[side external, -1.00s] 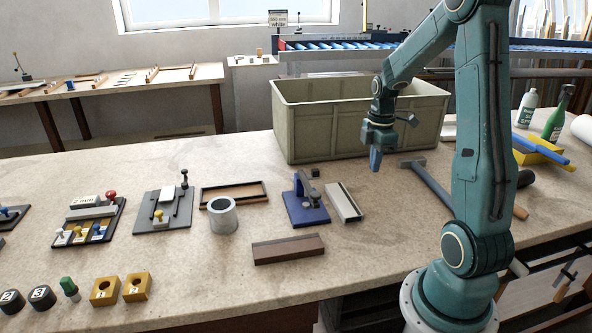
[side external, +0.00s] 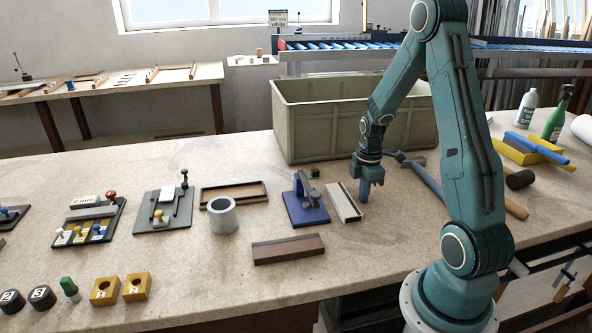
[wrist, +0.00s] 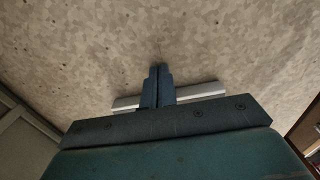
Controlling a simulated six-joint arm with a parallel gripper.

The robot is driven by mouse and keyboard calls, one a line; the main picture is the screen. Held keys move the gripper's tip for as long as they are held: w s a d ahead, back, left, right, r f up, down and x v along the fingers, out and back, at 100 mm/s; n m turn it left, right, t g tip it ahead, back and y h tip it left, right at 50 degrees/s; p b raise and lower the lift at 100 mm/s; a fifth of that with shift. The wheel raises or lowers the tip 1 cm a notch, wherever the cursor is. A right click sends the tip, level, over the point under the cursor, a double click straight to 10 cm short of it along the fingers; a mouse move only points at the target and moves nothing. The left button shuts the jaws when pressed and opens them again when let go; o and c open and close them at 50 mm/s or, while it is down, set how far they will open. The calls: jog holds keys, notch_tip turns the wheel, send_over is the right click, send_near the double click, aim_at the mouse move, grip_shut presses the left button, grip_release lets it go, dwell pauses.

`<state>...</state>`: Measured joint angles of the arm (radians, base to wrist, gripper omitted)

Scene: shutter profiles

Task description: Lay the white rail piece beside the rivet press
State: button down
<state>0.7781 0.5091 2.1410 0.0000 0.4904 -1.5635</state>
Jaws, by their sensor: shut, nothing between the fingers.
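The white rail piece (side external: 345,203) lies flat on the bench, just right of the blue rivet press (side external: 305,207), with a small gap between them. In the side view it runs from far to near. My gripper (side external: 371,197) is low, just to the right of the rail piece, with its fingers pointing down. In the wrist view the shut, empty fingers (wrist: 160,72) cross in front of a pale strip of the rail piece (wrist: 205,92). My gripper body hides part of the rail there. The press does not show in the wrist view.
A large green crate (side external: 300,130) stands behind my gripper. A hammer (side external: 430,180) lies to the right. A brown rail (side external: 288,249), a grey cylinder (side external: 223,217) and an open tray (side external: 233,187) lie around the press.

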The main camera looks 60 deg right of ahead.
aim_at(349, 198)
jog(key=shift+w+a, duration=0.7)
jog(key=shift+w+a, duration=1.05)
jog(key=shift+s+d, duration=0.15)
jog(key=shift+s+d, duration=0.35)
jog(key=shift+s+d+r, duration=0.1)
jog(key=shift+s+d, duration=0.95)
notch_tip(349, 198, up, 10)
